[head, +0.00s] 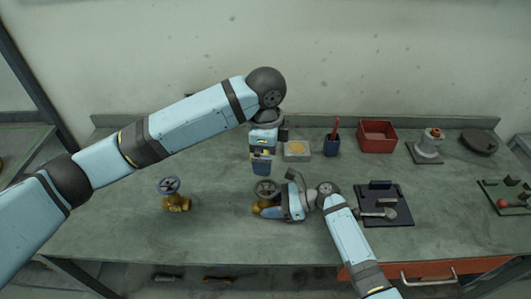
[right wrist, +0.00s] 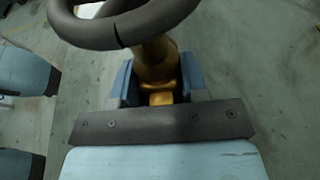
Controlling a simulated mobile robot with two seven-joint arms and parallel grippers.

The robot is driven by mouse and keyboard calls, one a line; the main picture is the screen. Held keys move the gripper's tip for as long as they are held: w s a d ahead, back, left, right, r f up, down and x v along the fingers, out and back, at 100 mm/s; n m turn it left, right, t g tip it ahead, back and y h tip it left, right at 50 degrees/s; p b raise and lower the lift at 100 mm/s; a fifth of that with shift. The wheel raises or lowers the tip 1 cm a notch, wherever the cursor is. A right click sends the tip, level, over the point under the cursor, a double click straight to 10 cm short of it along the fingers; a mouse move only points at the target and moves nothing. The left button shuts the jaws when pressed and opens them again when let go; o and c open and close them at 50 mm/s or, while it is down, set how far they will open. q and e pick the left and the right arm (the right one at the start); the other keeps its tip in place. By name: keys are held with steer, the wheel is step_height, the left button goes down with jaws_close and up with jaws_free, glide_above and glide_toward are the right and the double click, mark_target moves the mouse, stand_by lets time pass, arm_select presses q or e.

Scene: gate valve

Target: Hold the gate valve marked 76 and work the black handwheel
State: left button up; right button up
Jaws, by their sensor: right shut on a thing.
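The brass gate valve (head: 257,208) with the black handwheel (head: 267,188) stands near the middle of the bench. My right gripper (head: 272,210) comes from the right and is shut on its brass body. In the right wrist view the brass body (right wrist: 156,62) sits between the two blue fingers (right wrist: 158,88), with the dark handwheel (right wrist: 125,28) above it. No number is readable on the valve. My left gripper (head: 261,172) points down just above and behind the handwheel, apart from it as far as I can tell. Its finger opening is not clear.
A second brass valve (head: 177,203) with a blue-grey wheel stands to the left. A dark tray (head: 384,205) lies right. The bench front left is clear.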

steer(key=o, duration=0.8)
steer(key=shift+d, duration=0.15)
